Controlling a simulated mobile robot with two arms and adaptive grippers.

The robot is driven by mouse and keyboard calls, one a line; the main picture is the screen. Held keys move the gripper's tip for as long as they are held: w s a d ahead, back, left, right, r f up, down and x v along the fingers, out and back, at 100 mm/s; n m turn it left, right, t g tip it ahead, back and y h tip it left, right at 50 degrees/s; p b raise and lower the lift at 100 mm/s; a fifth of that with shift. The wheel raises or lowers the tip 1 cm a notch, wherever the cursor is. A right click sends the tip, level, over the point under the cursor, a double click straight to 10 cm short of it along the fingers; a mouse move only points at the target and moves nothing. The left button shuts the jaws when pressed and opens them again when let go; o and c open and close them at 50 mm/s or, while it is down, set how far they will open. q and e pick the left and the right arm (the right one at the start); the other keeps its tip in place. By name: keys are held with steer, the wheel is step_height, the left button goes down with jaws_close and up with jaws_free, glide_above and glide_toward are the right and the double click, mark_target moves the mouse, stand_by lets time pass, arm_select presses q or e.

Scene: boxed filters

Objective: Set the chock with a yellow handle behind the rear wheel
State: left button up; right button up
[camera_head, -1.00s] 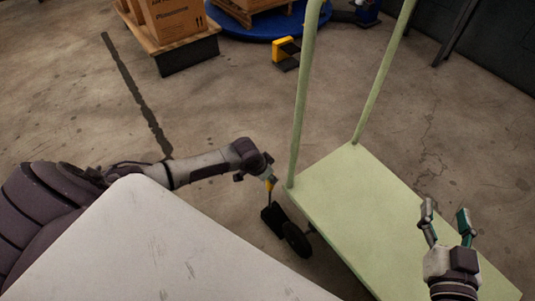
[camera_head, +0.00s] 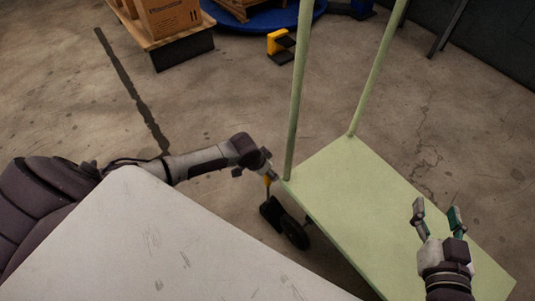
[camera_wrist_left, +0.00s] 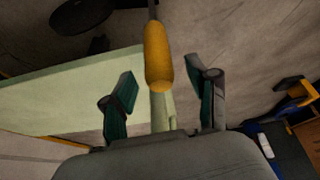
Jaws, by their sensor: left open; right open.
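The black chock (camera_head: 270,211) with its upright yellow handle (camera_head: 267,184) is on the floor at the left side of the black wheel (camera_head: 295,232), close to it; whether they touch I cannot tell. The wheel is under the handle end of the pale green cart (camera_head: 380,200). My left gripper (camera_wrist_left: 162,80) is open, with the yellow handle (camera_wrist_left: 157,60) between or just beyond its fingers in the left wrist view; it is mostly hidden in the head view. My right gripper (camera_head: 437,217) is open and empty above the cart deck.
A pale tabletop (camera_head: 180,240) fills the lower left, close to my left arm. A yellow and black object (camera_head: 280,42) stands on the floor farther back. A boxed pallet (camera_head: 172,30) is at the upper left. Open floor lies between.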

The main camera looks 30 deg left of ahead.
arm_select(q)
steer(key=shift+s+f, duration=0.15)
steer(key=v, duration=1.2)
